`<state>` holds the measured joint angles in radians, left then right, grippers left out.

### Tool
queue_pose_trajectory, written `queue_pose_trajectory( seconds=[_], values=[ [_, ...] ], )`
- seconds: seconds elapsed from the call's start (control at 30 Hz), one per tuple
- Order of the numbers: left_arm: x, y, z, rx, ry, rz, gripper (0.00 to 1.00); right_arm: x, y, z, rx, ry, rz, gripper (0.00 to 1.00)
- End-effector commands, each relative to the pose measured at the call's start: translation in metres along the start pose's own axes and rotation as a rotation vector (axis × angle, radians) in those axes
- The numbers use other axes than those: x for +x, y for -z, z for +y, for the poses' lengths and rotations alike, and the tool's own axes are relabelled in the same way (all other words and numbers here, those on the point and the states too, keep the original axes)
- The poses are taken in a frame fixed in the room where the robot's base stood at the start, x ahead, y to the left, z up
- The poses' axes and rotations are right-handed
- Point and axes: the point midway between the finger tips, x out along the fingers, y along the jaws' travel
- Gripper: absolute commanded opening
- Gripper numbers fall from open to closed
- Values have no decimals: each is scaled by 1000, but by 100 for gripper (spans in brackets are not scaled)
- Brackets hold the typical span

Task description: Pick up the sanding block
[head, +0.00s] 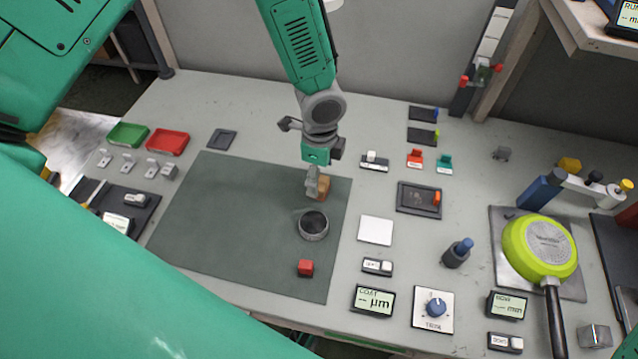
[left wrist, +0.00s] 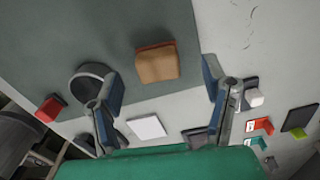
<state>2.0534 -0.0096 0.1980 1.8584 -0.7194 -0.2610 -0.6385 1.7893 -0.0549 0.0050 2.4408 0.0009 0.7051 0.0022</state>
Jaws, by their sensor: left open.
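The sanding block (head: 324,187) is a small tan-brown block with a reddish-brown edge, on the dark green mat (head: 215,215) near its right edge. In the left wrist view the block (left wrist: 157,65) shows whole, between the lines of the two fingers and ahead of them. My left gripper (head: 313,183) points down over the block and hides part of it in the head view. Its blue-padded fingers (left wrist: 163,82) are spread apart, with nothing between them. Whether they reach down beside the block cannot be told. My right gripper is not in view.
A white square pad (head: 376,230) and a dark tray (head: 419,199) lie to the right. A lime-green pan (head: 540,248) is farther right. The mat's left part is clear.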

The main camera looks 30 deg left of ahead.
Motion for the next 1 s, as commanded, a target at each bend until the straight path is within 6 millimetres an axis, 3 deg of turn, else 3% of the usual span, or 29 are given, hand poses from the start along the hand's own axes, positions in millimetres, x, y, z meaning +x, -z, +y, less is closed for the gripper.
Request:
queue_pose_trajectory(
  seconds=[0.2,0.53,0.57,0.7,0.77,0.8,1.0],
  values=[
    [33,-1,2,1,-3,-4,67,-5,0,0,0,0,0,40],
    [41,-3,2,0,-1,0,67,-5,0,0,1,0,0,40],
    [41,-3,2,0,-1,0,60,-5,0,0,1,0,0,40],
    [42,-4,1,0,-2,1,12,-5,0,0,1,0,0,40],
    [42,-4,1,0,-2,0,12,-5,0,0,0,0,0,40],
    [42,-4,1,0,-2,0,8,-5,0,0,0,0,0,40],
    [40,-3,1,0,-2,-2,8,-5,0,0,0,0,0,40]
  ],
)
